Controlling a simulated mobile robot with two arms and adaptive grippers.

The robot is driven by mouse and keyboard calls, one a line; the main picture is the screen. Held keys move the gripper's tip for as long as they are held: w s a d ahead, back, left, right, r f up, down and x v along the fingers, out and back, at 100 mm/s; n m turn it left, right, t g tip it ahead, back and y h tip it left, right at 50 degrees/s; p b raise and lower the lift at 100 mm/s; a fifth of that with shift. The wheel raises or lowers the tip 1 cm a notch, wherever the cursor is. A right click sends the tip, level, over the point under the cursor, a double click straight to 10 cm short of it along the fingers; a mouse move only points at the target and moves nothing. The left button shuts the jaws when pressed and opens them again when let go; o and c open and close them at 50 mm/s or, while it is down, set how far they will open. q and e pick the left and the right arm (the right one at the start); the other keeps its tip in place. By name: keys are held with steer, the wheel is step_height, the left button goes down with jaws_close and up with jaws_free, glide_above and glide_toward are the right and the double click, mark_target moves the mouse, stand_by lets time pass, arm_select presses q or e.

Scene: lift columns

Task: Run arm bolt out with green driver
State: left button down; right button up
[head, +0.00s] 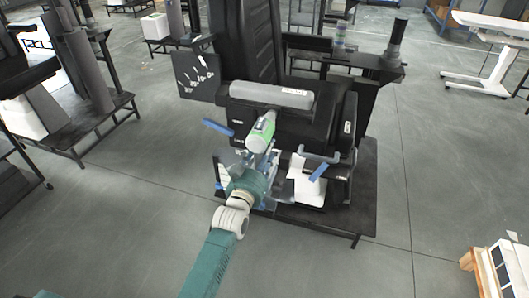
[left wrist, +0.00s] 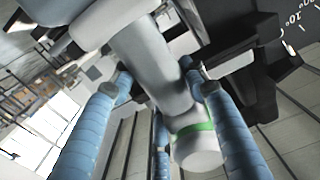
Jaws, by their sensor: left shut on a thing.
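My left gripper (head: 262,158) is in front of the black seat-like assembly (head: 325,120) in the middle of the head view. It is shut on the green driver (head: 262,131), a white tool with a green band, which points up and away towards the assembly. In the left wrist view the driver (left wrist: 150,65) runs between the blue fingers, with its green band and white round end low in the picture. The arm bolt cannot be made out; the gripper and driver cover part of the assembly's front.
A grey padded bar (head: 270,95) lies across the assembly. A black panel with pale marks (head: 197,74) stands at its left. Blue levers stick out at left (head: 217,127) and right (head: 319,171). A dark base platform (head: 345,215) lies below. Open floor (head: 430,180) is at the right.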

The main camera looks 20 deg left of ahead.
arm_select(q)
steer(key=shift+w+r, duration=0.3)
steer(key=shift+w, duration=0.25)
stand_by(0.5)
stand_by(0.8)
